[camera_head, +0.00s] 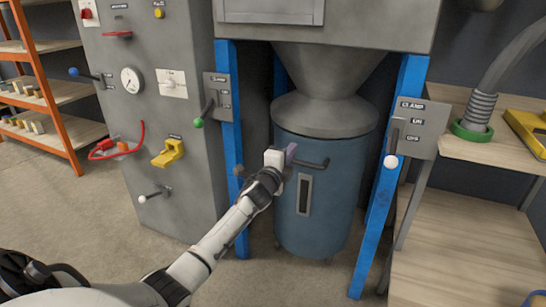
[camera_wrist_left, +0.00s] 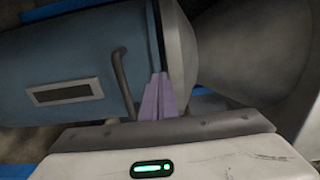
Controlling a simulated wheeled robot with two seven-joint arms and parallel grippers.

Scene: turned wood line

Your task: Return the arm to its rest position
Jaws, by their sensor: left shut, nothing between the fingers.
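My left arm reaches from the lower left in the head view. Its gripper (camera_head: 291,152) is in front of the upper part of a blue drum (camera_head: 325,215), close to the drum's dark handle (camera_head: 315,164). In the left wrist view the purple fingers (camera_wrist_left: 158,97) are together with nothing between them. They point toward the drum's rim, beside the handle (camera_wrist_left: 122,80). I cannot tell whether they touch the drum. My right gripper is not in view.
A grey hopper cone (camera_head: 325,70) sits above the drum between blue posts. The left clamp lever has a green knob (camera_head: 198,123), the right a white knob (camera_head: 391,161). A grey control cabinet (camera_head: 115,180) stands left, a wooden bench (camera_head: 470,250) right. Floor at lower left is clear.

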